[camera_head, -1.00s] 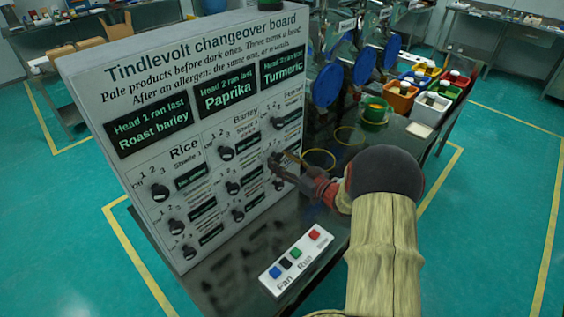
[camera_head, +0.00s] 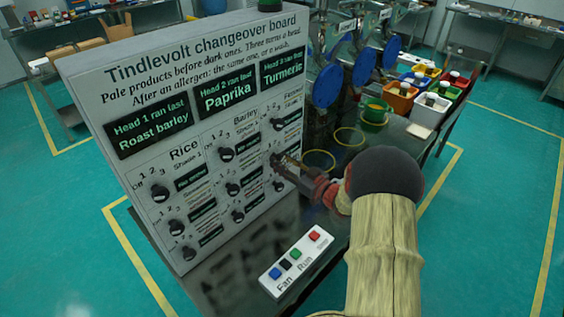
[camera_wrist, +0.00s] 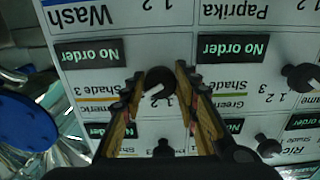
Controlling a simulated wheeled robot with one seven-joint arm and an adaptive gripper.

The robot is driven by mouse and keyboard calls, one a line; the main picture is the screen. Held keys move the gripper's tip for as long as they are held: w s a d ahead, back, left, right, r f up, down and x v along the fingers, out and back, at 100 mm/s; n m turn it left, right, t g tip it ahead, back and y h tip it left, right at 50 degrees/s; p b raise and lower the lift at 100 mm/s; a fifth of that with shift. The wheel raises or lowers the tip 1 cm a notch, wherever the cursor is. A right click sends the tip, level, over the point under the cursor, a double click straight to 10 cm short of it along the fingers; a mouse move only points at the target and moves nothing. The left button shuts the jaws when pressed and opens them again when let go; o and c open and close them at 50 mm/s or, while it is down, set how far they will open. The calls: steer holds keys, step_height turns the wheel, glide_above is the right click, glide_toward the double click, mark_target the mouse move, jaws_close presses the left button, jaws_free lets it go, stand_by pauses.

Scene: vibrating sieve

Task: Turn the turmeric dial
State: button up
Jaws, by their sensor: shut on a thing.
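The turmeric dial (camera_wrist: 160,80) is a round black knob with a white pointer mark. It sits in the middle row of the right-hand column of the board, beside a partly hidden label ending in "meric" and "Shade 3". My gripper (camera_wrist: 160,70) has one finger on each side of the dial and is shut on it. The wrist view sees the board upside down. In the head view, my gripper (camera_head: 279,160) reaches the board from the right and largely covers this dial.
Other black dials are close by, such as the one above (camera_head: 278,124) and the green dial (camera_wrist: 268,146). A white button box (camera_head: 296,263) lies on the bench in front. Blue round machine parts (camera_head: 327,85) and coloured bins (camera_head: 400,97) stand behind.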

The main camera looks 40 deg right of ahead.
steer(key=shift+n+b, duration=0.3)
steer(key=n+b, duration=0.6)
steer(key=n, duration=0.1)
steer(key=shift+d+f+b, duration=0.1)
steer(key=shift+f+b, duration=0.05)
steer(key=shift+b, duration=0.2)
steer(key=n+b, duration=0.6)
steer(key=b, duration=0.1)
steer(key=shift+n, duration=0.3)
steer(key=shift+n+b, duration=0.75)
steer(key=shift+n, duration=0.15)
steer(key=n, duration=0.2)
steer(key=shift+r+n+b, duration=0.2)
steer(key=shift+n+b, duration=0.1)
steer(key=shift+b, duration=0.1)
steer(key=n, duration=0.5)
steer(key=shift+n, duration=0.3)
